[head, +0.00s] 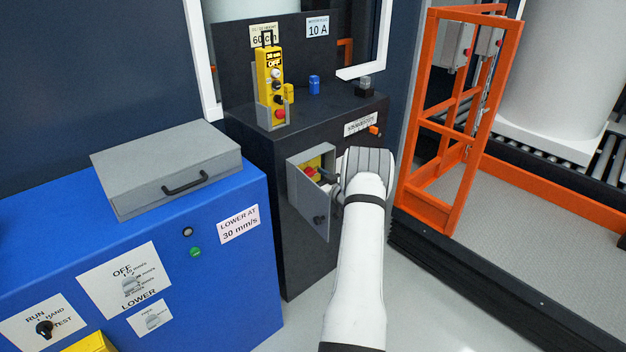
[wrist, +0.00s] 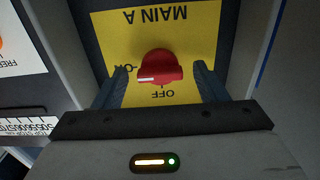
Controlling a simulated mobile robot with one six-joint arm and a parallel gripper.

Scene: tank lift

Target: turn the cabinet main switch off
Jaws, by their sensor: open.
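The cabinet main switch is a red rotary knob (wrist: 160,68) on a yellow plate (wrist: 198,32) marked MAIN A, upside down in the wrist view. Its white mark points left, to the ON label; OFF is printed below the knob. My gripper (wrist: 161,72) is open, with one finger on each side of the knob. Gaps show beside the knob; contact is not visible. In the head view the red knob (head: 310,172) shows inside the small grey box on the dark cabinet (head: 270,160), with my gripper (head: 325,178) reaching in from the right.
The box's grey door (head: 308,205) hangs open, close to my gripper. A yellow pendant (head: 270,80) stands on the cabinet top. A blue console (head: 235,265) stands at left. An orange gate frame (head: 415,150) stands to the right of my arm.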

